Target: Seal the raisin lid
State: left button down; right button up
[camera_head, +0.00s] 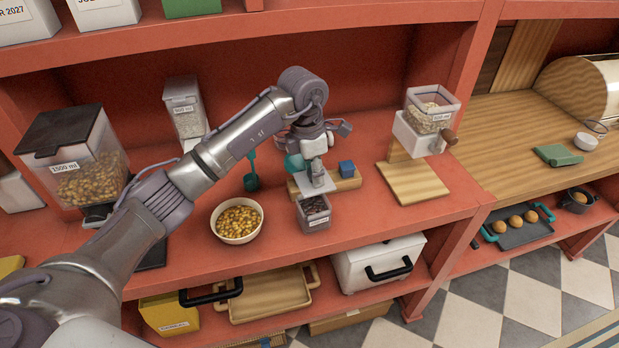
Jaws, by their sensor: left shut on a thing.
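A small clear canister of dark raisins (316,222) stands on the red counter, its open top facing up. My left gripper (318,180) is just above and behind it, pointing down and shut on a pale grey flat lid (303,181). The lid looks tilted and apart from the canister's rim. The fingers hide part of the lid, so its exact gap to the rim cannot be told. My right gripper is not in view.
A wooden block (347,183) with a blue cube (346,169) stands behind the canister. A bowl of corn (238,220) is to the left, with a teal scoop (251,181) behind it.

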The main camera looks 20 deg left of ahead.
aim_at(314, 192)
pick_arm(q)
jog(key=shift+a, duration=0.1)
jog(key=shift+f+b, duration=0.2)
jog(key=shift+b, duration=0.2)
jog(key=shift+f+b, duration=0.5)
jog(key=shift+f, duration=0.15)
jog(key=shift+w+f+b, duration=0.1)
jog(key=shift+f+b, duration=1.8)
jog(key=shift+f, duration=0.5)
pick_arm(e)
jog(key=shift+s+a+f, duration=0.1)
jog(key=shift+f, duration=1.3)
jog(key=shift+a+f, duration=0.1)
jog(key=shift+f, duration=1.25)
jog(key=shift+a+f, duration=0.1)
pick_arm(q)
jog(key=shift+f+b, duration=0.15)
jog(key=shift+b, duration=0.6)
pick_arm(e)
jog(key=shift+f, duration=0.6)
